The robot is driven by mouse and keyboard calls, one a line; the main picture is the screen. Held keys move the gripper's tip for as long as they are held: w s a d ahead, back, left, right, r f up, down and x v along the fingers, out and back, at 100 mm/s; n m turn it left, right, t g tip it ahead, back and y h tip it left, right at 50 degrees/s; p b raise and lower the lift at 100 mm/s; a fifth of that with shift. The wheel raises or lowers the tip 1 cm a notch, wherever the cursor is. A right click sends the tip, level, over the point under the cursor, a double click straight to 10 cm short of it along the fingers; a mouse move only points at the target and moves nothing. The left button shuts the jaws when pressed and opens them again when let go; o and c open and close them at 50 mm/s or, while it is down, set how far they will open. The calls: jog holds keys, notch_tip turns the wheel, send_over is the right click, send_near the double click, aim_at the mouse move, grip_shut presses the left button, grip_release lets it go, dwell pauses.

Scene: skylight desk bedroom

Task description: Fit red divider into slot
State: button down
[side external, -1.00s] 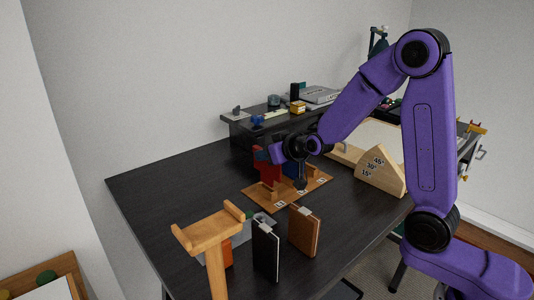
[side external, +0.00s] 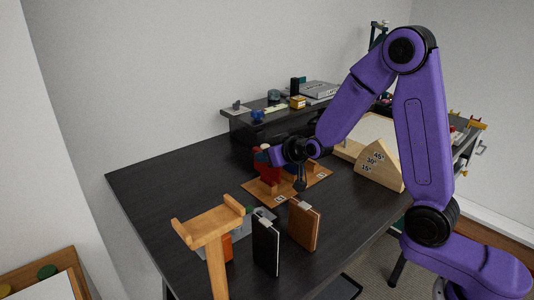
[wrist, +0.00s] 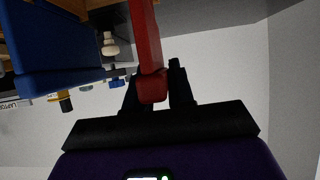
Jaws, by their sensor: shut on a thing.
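The red divider (side external: 268,168) is upright in my gripper (side external: 264,155), over the left part of the wooden slotted base (side external: 257,193). In the wrist view the red divider (wrist: 148,45) runs up between the two dark fingers of my gripper (wrist: 160,88), which is shut on it. A blue divider (wrist: 50,55) stands beside it in the wrist view, to the left. I cannot tell whether the red divider's lower edge is inside a slot, as the arm and small parts block that area.
A black panel (side external: 265,245) and a brown panel (side external: 304,227) stand in front of the base. A wooden T-shaped stand (side external: 212,228) is at front left. A wooden angle block (side external: 379,168) is at right. A raised shelf (side external: 270,125) stands behind. The desk's left side is clear.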

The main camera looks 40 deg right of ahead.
jog(key=shift+f, duration=0.75)
jog(key=c, duration=0.9)
grip_release()
jog(key=v, duration=0.5)
jog(key=shift+s+r, duration=0.1)
jog(key=shift+r, duration=3.45)
